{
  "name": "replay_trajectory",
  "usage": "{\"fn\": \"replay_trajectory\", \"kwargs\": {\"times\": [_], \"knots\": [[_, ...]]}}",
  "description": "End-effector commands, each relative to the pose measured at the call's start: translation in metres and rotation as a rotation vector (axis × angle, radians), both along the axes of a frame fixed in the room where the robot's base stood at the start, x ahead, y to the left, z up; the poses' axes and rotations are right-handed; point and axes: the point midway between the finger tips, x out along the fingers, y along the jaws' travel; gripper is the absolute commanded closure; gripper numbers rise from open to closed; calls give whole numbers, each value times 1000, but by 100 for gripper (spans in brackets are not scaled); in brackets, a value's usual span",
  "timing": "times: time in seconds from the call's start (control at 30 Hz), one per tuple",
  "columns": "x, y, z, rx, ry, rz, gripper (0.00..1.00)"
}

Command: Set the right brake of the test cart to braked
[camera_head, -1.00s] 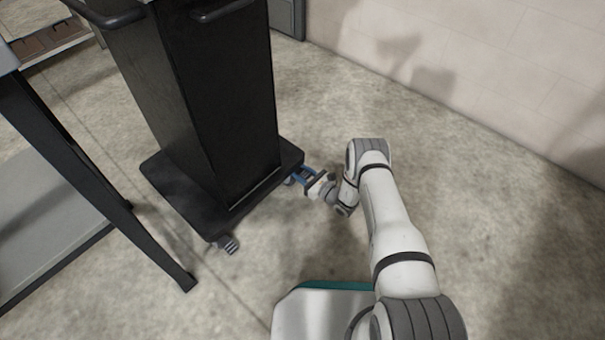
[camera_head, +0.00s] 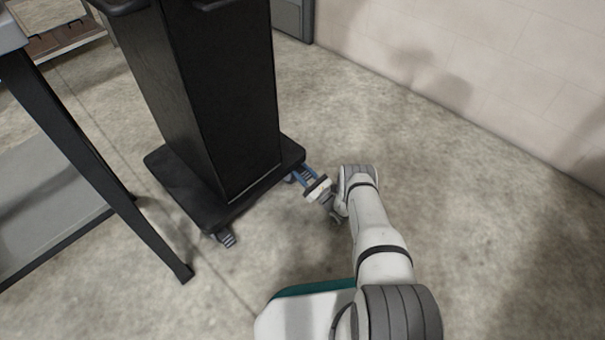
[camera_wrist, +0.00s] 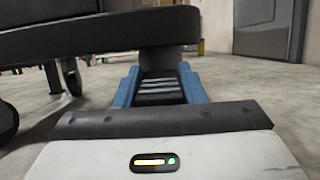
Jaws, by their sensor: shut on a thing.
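The black test cart (camera_head: 222,100) stands on the floor, its flat base low to the ground. My gripper (camera_head: 300,176) is at the base's right front corner, by the right caster. In the wrist view its blue fingers (camera_wrist: 159,88) are shut on the right brake (camera_wrist: 160,92), a dark ribbed pedal between them just below the cart base (camera_wrist: 100,35). Whether the pedal is up or down I cannot tell. A second ribbed pedal, the left brake (camera_head: 227,239), shows at the base's front left corner, apart from my gripper.
A table with a dark leg (camera_head: 100,165) and grey lower shelf (camera_head: 45,220) stands at the left. A pale wall (camera_head: 500,75) runs along the right, with a grey cabinet (camera_head: 293,18) at the back. The floor right of the cart is clear.

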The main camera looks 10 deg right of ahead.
Motion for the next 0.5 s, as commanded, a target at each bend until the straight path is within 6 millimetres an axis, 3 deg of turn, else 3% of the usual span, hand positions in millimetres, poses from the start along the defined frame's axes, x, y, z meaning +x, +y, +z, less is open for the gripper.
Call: {"fn": "replay_trajectory", "kwargs": {"times": [0.1, 0.13, 0.4, 0.5], "knots": [[2, 1, 1, -4, 1, -1, 100], [2, 0, 1, -4, 1, -1, 63], [2, -1, 1, -4, 1, -2, 42], [2, -1, 0, -4, 1, -2, 42]]}}
